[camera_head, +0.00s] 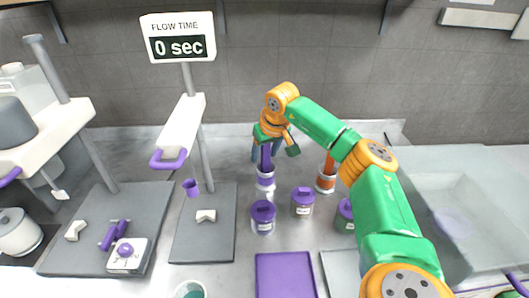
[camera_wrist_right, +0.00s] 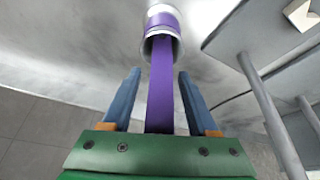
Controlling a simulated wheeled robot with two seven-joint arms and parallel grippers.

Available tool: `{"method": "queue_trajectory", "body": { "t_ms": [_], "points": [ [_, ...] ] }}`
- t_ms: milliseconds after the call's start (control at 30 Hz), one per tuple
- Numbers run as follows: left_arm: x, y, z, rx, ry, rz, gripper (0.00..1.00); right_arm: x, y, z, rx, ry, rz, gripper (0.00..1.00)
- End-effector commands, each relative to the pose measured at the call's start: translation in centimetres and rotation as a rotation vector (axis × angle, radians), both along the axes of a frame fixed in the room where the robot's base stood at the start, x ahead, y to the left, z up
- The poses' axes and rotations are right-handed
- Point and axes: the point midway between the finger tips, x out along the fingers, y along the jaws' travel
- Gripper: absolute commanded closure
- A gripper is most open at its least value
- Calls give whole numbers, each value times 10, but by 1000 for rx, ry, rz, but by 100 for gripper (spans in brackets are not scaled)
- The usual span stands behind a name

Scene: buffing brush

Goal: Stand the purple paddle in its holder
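The purple paddle (camera_head: 266,156) stands upright in a small white holder with a purple band (camera_head: 265,180) near the back of the counter. In the right wrist view, the purple paddle (camera_wrist_right: 160,95) runs from the mouth of the holder (camera_wrist_right: 163,40) back between the fingers. My right gripper (camera_head: 267,152) is around the paddle's upper part, partly hiding it. Its blue fingers (camera_wrist_right: 159,100) are spread, with a visible gap on each side of the paddle. My left gripper is not in view.
An orange paddle (camera_head: 330,164) stands in a similar holder (camera_head: 325,184) to the right. Several purple-lidded jars, including one (camera_head: 263,217), stand in front. A purple mat (camera_head: 285,275) lies at the front. A scale with a flow-time display (camera_head: 178,40) and grey machine stand at left, a sink (camera_head: 455,215) at right.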

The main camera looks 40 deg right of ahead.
Motion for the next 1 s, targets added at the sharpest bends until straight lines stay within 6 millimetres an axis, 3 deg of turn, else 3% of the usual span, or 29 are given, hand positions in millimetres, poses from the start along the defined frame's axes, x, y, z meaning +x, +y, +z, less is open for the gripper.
{"method": "queue_trajectory", "body": {
  "t_ms": [267,700,1000],
  "points": [
    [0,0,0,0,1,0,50,-1,0,8,1,-4,1,41],
    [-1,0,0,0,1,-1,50,-36,12,100,-1,-4,1,41],
    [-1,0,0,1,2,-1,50,-44,14,115,0,0,0,41]
  ]
}}
